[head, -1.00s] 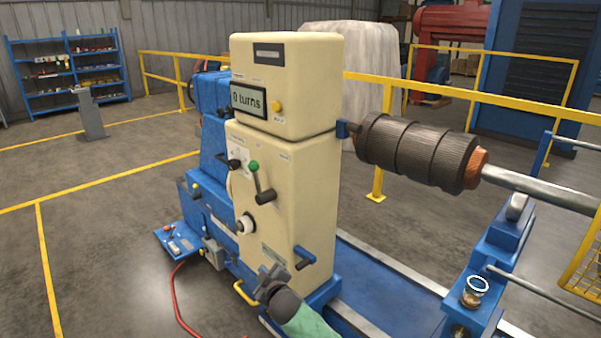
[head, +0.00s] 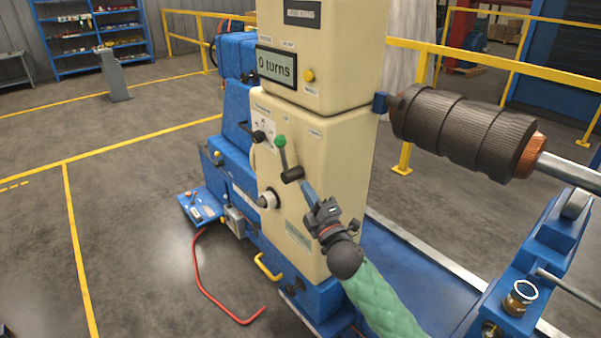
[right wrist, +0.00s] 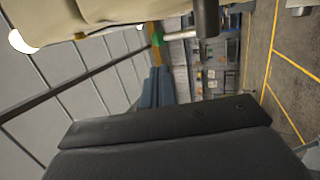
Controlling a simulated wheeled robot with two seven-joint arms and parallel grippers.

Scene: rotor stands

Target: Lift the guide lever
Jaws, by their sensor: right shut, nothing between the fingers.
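The lever with a green knob (head: 281,141) is on the cream front of the winding machine (head: 345,150). Its rod slants from the knob down to a black hub (head: 292,174). No label marks it legibly as the guide lever. My right gripper (head: 304,184) is shut and empty, its blue-grey fingertips just below and right of the hub. Whether they touch it, I cannot tell. My left gripper is out of view.
The display (head: 276,67) reads 0 turns. A dark ribbed roll (head: 465,133) juts out at right. A red cable (head: 205,280) lies on the floor, and a yellow handle (head: 268,267) is low on the machine.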

